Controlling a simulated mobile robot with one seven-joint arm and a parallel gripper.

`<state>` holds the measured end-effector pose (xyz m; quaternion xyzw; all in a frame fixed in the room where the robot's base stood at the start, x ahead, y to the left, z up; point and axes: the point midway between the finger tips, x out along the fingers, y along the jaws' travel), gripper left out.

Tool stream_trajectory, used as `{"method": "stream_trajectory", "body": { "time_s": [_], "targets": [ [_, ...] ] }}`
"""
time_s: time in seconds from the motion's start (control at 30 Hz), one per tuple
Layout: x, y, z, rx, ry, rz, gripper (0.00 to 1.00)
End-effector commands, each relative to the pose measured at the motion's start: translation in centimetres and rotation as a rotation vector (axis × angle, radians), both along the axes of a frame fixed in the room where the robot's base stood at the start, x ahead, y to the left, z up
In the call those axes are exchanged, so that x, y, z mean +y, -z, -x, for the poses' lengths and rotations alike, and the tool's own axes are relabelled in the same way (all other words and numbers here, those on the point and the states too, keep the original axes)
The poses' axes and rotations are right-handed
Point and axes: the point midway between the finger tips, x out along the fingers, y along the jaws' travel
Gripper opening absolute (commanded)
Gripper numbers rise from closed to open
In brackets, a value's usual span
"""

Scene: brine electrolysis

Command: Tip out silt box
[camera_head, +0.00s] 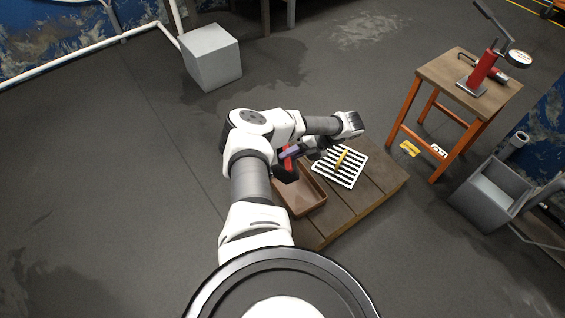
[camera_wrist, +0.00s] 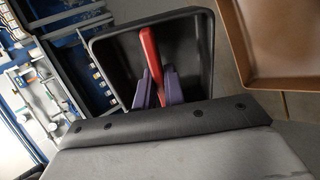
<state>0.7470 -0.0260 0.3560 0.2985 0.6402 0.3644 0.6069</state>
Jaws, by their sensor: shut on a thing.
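My gripper (camera_wrist: 157,86), with purple fingers, is shut on the red handle (camera_wrist: 150,58) of a black, open-topped box, the silt box (camera_wrist: 103,62). The wrist view looks into its dark inside; I cannot make out any silt. In the head view the box (camera_head: 286,174) is small and partly hidden by my arm, held over or beside the far left end of a brown tray (camera_head: 312,209). The tray (camera_wrist: 283,80) also shows to the right of the box in the wrist view, apart from it there. I cannot tell the box's exact tilt.
The tray is on a low wooden platform (camera_head: 375,187), beside a slotted white grate (camera_head: 325,178) with a yellow bar on it. A wooden stand (camera_head: 450,72) with a red device is at right, near a grey bin (camera_head: 490,195). Open floor lies left.

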Motion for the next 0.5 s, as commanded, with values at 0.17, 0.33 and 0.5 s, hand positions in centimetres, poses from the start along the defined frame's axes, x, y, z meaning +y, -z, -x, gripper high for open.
{"method": "stream_trajectory", "body": {
  "time_s": [0.17, 0.33, 0.5],
  "targets": [
    [0.0, -0.2, -0.1, -0.002, 0.0, 0.034, 0.0],
    [0.8, -0.6, 0.0, -0.015, -0.002, 0.146, 0.0],
    [1.9, -0.8, 0.2, -0.032, -0.003, 0.316, 0.0]
  ]
}}
